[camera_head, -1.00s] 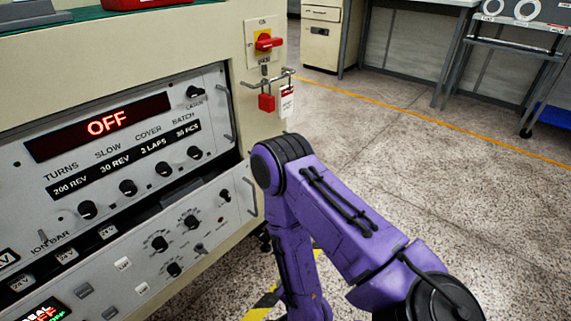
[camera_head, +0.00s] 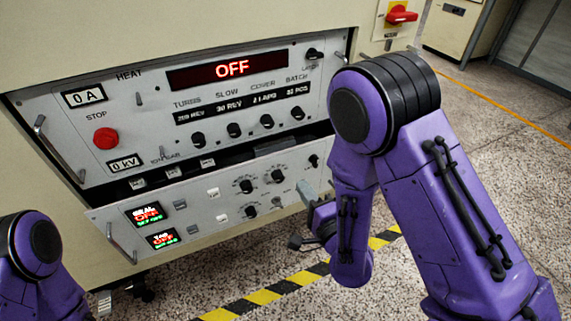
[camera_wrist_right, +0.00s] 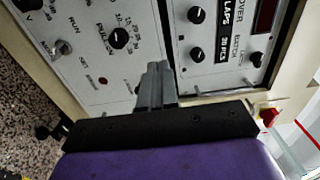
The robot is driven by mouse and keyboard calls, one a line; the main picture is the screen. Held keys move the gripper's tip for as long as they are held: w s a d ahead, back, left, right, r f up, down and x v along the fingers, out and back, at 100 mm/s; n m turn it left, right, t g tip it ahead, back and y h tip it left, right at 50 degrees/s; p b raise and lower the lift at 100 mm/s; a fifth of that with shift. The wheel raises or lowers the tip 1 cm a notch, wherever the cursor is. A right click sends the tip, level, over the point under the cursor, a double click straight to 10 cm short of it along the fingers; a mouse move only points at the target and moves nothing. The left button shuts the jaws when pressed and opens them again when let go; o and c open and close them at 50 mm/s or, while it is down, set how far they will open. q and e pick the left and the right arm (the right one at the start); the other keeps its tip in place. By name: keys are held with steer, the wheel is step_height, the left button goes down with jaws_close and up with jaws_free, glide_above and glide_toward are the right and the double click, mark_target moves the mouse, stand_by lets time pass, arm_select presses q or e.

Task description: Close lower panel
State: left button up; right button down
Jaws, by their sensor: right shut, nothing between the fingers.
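The lower panel (camera_head: 200,229) is a grey front with knobs, switches and two lit displays. It stands out from the cabinet, with a dark gap above it below the upper panel (camera_head: 150,103). My right gripper (camera_head: 312,197) is at the right end of the lower panel, partly hidden by my forearm. In the right wrist view, the right gripper (camera_wrist_right: 156,78) is shut and empty, its fingertips before the lower panel (camera_wrist_right: 85,62) near the gap; contact cannot be told. My left arm shows at the lower left, but its gripper is out of view.
The upper panel carries a red OFF display (camera_head: 232,68), a red stop button (camera_head: 106,138) and side handles. A red switch (camera_head: 401,14) is on the cabinet at upper right. Black-yellow tape (camera_head: 285,288) crosses the floor. Open floor lies to the right.

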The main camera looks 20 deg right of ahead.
mark_target(281, 154)
steer(key=w, duration=0.7)
steer(key=w+a+b, duration=0.1)
steer(key=w, duration=0.3)
steer(key=shift+w+f, duration=0.1)
steer(key=shift+w, duration=0.1)
steer(key=shift+d, duration=0.1)
